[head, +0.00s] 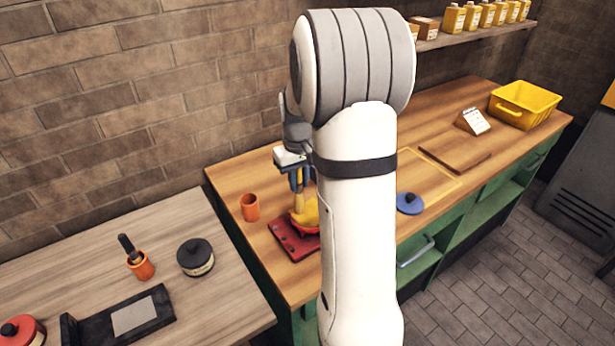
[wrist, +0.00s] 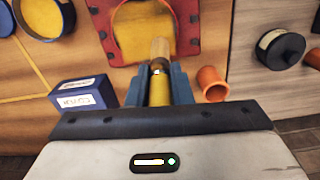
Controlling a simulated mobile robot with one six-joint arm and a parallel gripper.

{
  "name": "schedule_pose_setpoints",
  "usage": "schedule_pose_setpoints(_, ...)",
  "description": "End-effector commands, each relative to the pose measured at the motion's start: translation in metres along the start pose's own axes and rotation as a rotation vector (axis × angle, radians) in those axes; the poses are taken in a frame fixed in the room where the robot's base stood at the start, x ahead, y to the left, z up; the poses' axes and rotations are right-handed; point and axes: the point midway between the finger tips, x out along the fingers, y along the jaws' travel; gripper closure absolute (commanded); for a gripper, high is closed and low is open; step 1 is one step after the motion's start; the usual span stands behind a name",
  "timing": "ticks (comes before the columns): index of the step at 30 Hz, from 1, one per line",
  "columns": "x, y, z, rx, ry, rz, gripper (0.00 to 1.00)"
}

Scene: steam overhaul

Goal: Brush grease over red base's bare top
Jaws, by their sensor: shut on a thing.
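The red base also shows in the head view (head: 292,240), lying on the wooden bench. A yellow surface (wrist: 140,28) fills the middle of the base inside a red rim. I cannot tell whether the bristles touch it. My arm hides part of the base in the head view.
An orange cup (head: 250,206) stands left of the base. A blue tin with yellow contents (wrist: 45,14) and a blue box (wrist: 83,98) are left in the wrist view. A blue lid (head: 410,203) lies right of my arm. A yellow bin (head: 525,103) stands at the far right.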

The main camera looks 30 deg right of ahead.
Motion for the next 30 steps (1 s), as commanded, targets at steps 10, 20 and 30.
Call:
schedule_pose_setpoints(10,-0.002,-0.026,0.002,0.01,0.0,0.0,1.0)
schedule_pose_setpoints(20,-0.043,-0.025,0.002,0.012,0.001,0.0,1.0)
schedule_pose_setpoints(30,-0.073,-0.024,0.002,0.012,0.001,0.0,1.0)
